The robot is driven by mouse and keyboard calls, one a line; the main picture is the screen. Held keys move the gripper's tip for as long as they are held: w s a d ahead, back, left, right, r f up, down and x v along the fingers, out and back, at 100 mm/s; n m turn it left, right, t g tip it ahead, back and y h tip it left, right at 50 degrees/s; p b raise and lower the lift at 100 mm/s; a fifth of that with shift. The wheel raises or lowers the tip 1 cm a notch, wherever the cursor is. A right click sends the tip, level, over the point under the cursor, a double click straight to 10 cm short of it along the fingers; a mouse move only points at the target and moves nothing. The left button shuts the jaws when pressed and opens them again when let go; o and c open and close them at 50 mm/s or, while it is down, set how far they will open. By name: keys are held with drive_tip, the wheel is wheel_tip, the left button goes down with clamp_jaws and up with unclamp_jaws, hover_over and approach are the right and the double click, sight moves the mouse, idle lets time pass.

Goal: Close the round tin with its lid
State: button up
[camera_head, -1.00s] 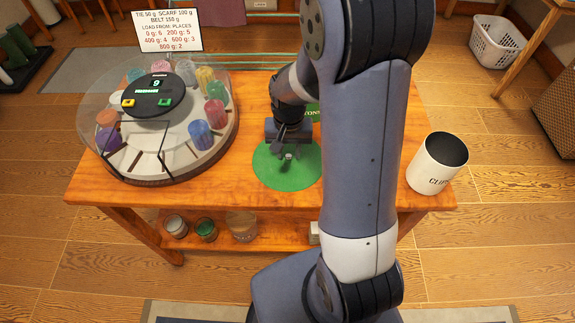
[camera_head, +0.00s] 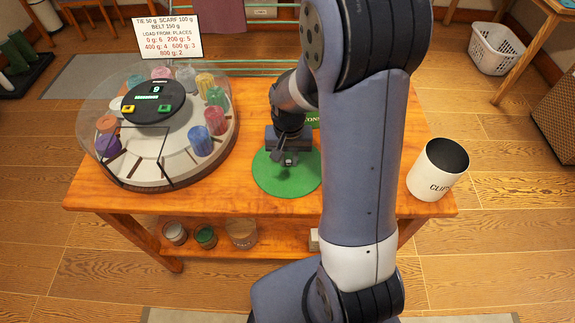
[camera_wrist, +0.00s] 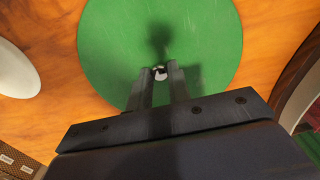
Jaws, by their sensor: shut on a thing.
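A flat round green disc (camera_head: 272,180) lies on the wooden table, and it also fills the upper middle of the wrist view (camera_wrist: 210,50). I cannot tell whether it is the lid or a mat. My gripper (camera_head: 288,161) points down over the disc's middle. In the wrist view my gripper (camera_wrist: 161,73) is shut on a small pale and dark knob-like piece (camera_wrist: 160,73) at its fingertips. Whether the piece joins the disc is not clear. No round tin is plainly identifiable; round containers, one with a green top (camera_head: 205,236), stand on the lower shelf.
A round carousel (camera_head: 150,178) with coloured cylinders and a clear cover stands left on the table (camera_head: 240,202). A white bin (camera_head: 425,180) with lettering stands at the right. A sign (camera_head: 167,36) stands at the back. A green lettered thing (camera_head: 313,120) is partly behind my arm.

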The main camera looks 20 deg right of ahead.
sight(288, 161)
drive_tip(key=shift+r+p, duration=1.7)
drive_tip(key=shift+r, duration=0.5)
drive_tip(key=shift+r, duration=0.2)
drive_tip(key=shift+w, duration=0.1)
